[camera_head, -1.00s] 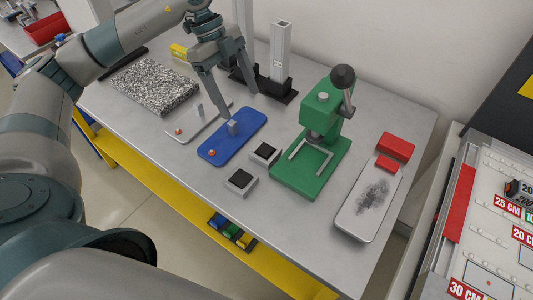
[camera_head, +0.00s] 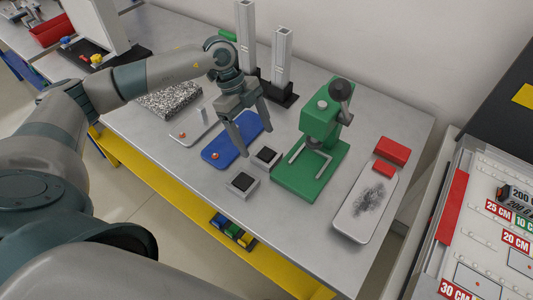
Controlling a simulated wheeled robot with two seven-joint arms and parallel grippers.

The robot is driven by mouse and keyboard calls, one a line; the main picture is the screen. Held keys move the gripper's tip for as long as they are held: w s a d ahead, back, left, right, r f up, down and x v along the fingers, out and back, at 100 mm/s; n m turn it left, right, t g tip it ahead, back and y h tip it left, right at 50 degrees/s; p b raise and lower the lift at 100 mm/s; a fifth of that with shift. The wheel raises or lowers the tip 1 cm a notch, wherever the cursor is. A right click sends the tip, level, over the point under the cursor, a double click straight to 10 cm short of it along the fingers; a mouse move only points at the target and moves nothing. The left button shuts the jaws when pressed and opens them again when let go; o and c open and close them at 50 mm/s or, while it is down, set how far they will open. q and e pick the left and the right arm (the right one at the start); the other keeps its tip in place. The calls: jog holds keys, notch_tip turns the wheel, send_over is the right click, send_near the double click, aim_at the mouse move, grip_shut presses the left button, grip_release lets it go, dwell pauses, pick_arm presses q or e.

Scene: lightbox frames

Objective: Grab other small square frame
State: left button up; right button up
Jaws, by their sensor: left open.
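Two small square frames, light grey with black centres, lie on the grey table in the head view. One frame (camera_head: 242,183) is nearer the front edge. The other frame (camera_head: 266,158) is just behind it and to the right, beside the green press. My left gripper (camera_head: 257,143) is open, pointing down, with its fingers above and behind the two frames, over the right part of the blue plate. It holds nothing that I can see. My right gripper is not in view.
The green press (camera_head: 312,170) stands close on the right. The blue plate (camera_head: 218,158) with an orange knob lies to the left. A white tray (camera_head: 352,225) and red blocks (camera_head: 392,151) lie further right. The table front (camera_head: 290,225) is clear.

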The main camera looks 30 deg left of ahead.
aim_at(265, 152)
pick_arm(q)
jog(key=shift+d+f, duration=0.25)
jog(key=shift+f, duration=0.3)
jog(key=shift+d+f, duration=0.1)
jog(key=shift+d+f+p, duration=0.15)
jog(key=shift+f+p, duration=0.05)
jog(key=shift+p, duration=0.25)
jog(key=p+x, duration=0.2)
jog(key=x, duration=0.2)
jog(key=shift+w+d+r, duration=0.1)
jog(key=shift+w, duration=0.1)
jog(key=shift+f, duration=0.35)
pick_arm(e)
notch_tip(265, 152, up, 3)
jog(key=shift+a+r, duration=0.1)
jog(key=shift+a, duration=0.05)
pick_arm(q)
jog(key=shift+c, duration=0.4)
jog(key=c, duration=1)
jog(key=shift+c, duration=0.9)
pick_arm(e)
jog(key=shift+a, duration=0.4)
